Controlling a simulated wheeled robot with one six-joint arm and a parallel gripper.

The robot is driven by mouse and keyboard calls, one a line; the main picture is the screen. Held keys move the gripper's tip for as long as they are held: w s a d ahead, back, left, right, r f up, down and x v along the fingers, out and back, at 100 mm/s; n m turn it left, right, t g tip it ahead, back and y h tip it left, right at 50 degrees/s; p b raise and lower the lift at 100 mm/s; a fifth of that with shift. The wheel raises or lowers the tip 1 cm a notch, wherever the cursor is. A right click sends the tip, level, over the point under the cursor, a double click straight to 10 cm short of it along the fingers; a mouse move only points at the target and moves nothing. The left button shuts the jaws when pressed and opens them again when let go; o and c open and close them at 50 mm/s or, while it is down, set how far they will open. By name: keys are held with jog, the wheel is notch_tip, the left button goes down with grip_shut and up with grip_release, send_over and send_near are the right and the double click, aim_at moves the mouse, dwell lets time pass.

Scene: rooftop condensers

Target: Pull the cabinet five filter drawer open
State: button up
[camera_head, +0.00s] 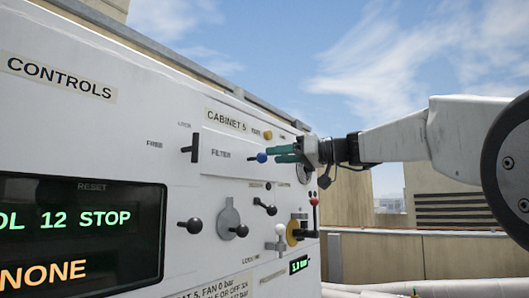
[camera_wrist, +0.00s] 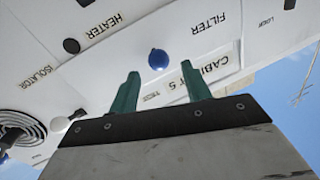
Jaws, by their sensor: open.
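The filter drawer (camera_head: 218,154) is a white front marked FILTER under the CABINET 5 label (camera_head: 226,121), and it looks flush with the white panel. A blue round knob (camera_head: 262,157) sits on it and also shows in the wrist view (camera_wrist: 158,59). My gripper (camera_head: 278,154) has green fingers pointing at the panel. In the wrist view its fingers (camera_wrist: 160,70) are apart, with the knob just beyond and between their tips. I cannot tell if either finger touches it. A black handle (camera_head: 195,148) marked LOCK and FREE stands upright to the left.
Below are several black-knobbed levers (camera_head: 193,226), a white-knobbed lever (camera_head: 279,234) and a red-knobbed lever (camera_head: 314,213). A lit display (camera_head: 80,232) fills the lower left. A yellow knob (camera_head: 268,135) sits above the blue one. Open air lies right of the cabinet.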

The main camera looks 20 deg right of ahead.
aim_at(262, 155)
jog(key=shift+x, duration=2.8)
